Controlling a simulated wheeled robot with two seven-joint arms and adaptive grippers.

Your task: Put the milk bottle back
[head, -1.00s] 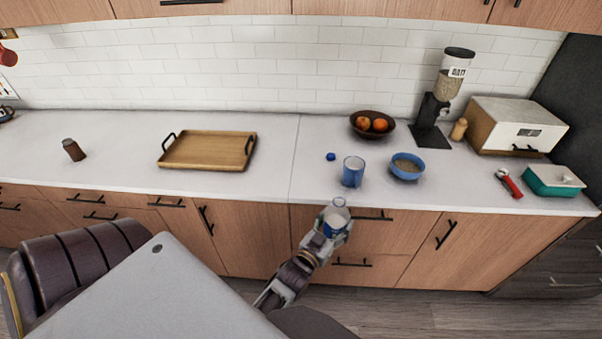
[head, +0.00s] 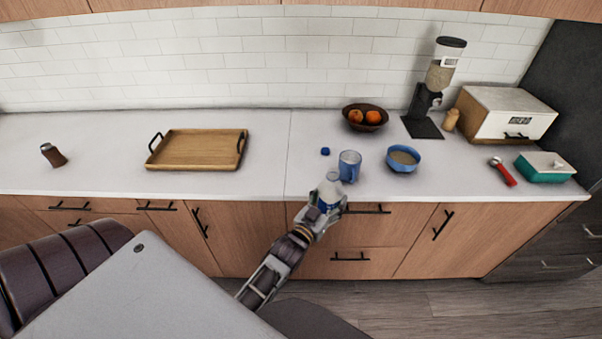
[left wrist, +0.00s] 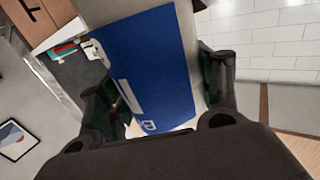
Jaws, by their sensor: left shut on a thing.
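The milk bottle (head: 331,187) is pale with a blue label and looks open at its top. My left gripper (head: 323,207) is shut on it at the front edge of the counter, just in front of the blue mug (head: 349,166). In the left wrist view the bottle's blue label (left wrist: 150,65) fills the space between the fingers. Whether the bottle's base touches the counter is hidden. A small blue cap (head: 325,151) lies on the counter behind the bottle. My right gripper is not in view.
A blue bowl (head: 403,159) of grain, a fruit bowl (head: 365,117) and a grain dispenser (head: 437,85) stand to the right. A wooden tray (head: 198,150) lies on the left.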

